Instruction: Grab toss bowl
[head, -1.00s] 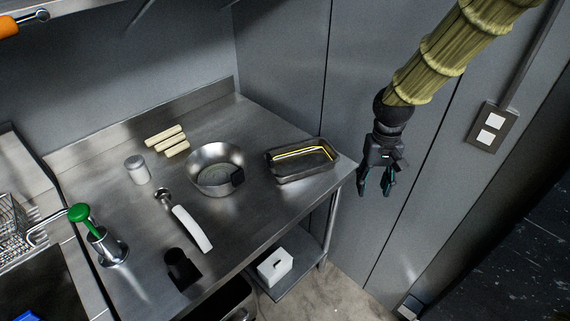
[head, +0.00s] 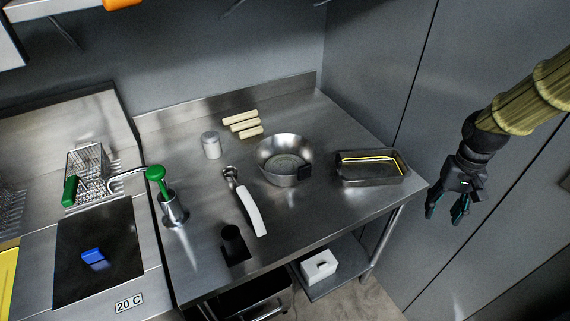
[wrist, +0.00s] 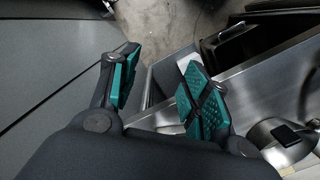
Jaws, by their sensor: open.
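The toss bowl (head: 268,152) is a round steel bowl with a dark grip piece (head: 305,172) on its right rim. It stands upright on the steel table (head: 325,215), near the middle. In the wrist view, part of the bowl (wrist: 258,136) shows at the lower right. My gripper (head: 447,212) is open and empty, off the right end of the table, apart from the bowl. Its two teal-padded fingers (wrist: 160,88) are spread in the wrist view.
A rectangular steel pan (head: 372,180) sits between the bowl and my gripper. Pale rolls (head: 241,123), a grey canister (head: 211,145), a white-handled tool (head: 250,212), a black cup (head: 234,241) and a green-topped pump (head: 165,190) surround the bowl's left side. Grey wall stands behind.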

